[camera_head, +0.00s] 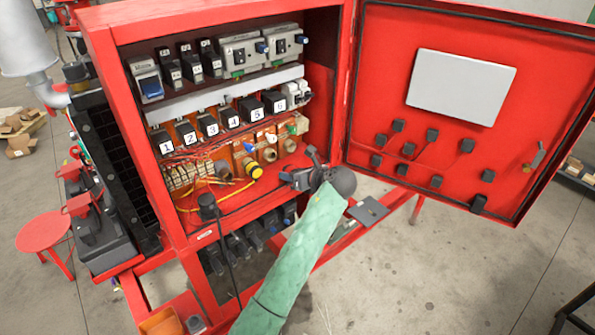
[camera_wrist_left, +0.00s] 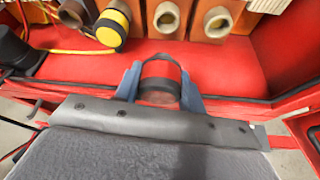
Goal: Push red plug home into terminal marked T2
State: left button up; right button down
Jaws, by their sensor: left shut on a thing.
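My left gripper (camera_head: 297,178) is in front of the open red cabinet, below and to the right of the terminal row. In the left wrist view its two blue-grey fingers (camera_wrist_left: 160,92) are shut on the red plug (camera_wrist_left: 162,72), a short cylinder with black bands. The plug is apart from the terminals, with red floor of the cabinet showing between them. Several terminals with round tan sockets stand in a row; one socket (camera_wrist_left: 167,17) lies straight ahead of the plug, another (camera_wrist_left: 216,21) to its right. I cannot read which is T2. My right gripper is not in view.
A yellow plug (camera_wrist_left: 112,26) sits in the terminal to the left, with a yellow cable beside it. Numbered black breakers (camera_head: 207,124) line the shelf above. The open red door (camera_head: 462,110) stands on the right. Loose wires (camera_head: 195,165) hang at the left.

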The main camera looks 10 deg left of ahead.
aim_at(269, 158)
pick_arm(q)
jog(key=shift+w+a, duration=0.1)
jog(key=shift+a, duration=0.05)
jog(key=shift+w+a, duration=0.7)
jog(key=shift+a, duration=0.15)
jog(key=shift+w+a, duration=0.65)
jog(key=shift+a, duration=0.2)
jog(key=shift+w+a, duration=0.2)
jog(key=shift+a, duration=0.1)
jog(key=shift+w+a, duration=0.3)
jog(key=shift+a, duration=0.05)
jog(key=shift+w+a, duration=0.4)
jog(key=shift+a, duration=0.15)
dwell(0.4)
jog(key=shift+w+a, duration=0.35)
jog(key=shift+a, duration=0.05)
dwell(0.4)
